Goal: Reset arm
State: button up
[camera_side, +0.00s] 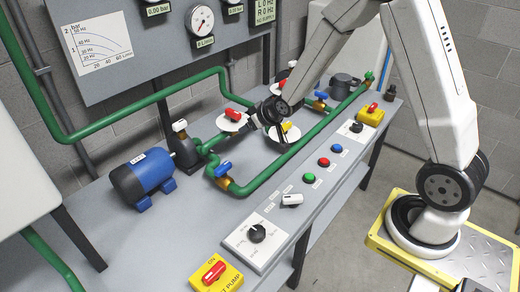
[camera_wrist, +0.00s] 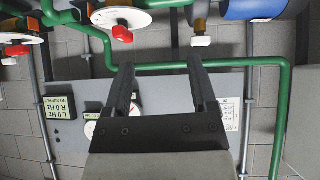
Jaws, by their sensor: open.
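My gripper (camera_side: 256,124) is over the bench among the pipes and valves, beside a white disc with a red handle (camera_side: 233,115) and one with a yellow handle (camera_side: 287,128). In the wrist view my gripper (camera_wrist: 160,78) shows two dark fingers spread apart with nothing between them. The side view does not show clearly how far the fingertips are from the handles. My arm reaches in from the right. In the wrist view a white disc with a red knob (camera_wrist: 122,33) is at the top, left of the gap between my fingers.
A blue motor pump (camera_side: 144,178) stands on the grey bench. Green pipes (camera_side: 270,170) run around the valves. A control strip along the front edge has buttons (camera_side: 323,162), a black dial (camera_side: 257,233) and a yellow box with a red switch (camera_side: 214,272). A gauge panel (camera_side: 150,60) stands behind.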

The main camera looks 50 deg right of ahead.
jog(key=s+a+r+g, duration=0.1)
jog(key=s+a+g, duration=0.2)
jog(key=s, duration=0.7)
jog(key=s+a+r+g, duration=0.1)
jog(key=s+a+g, duration=0.2)
jog(key=s, duration=0.7)
jog(key=shift+a+r+g+y, duration=0.3)
jog(key=shift+a+r+y, duration=0.05)
jog(key=shift+a+y, duration=0.1)
jog(key=shift+s, duration=0.1)
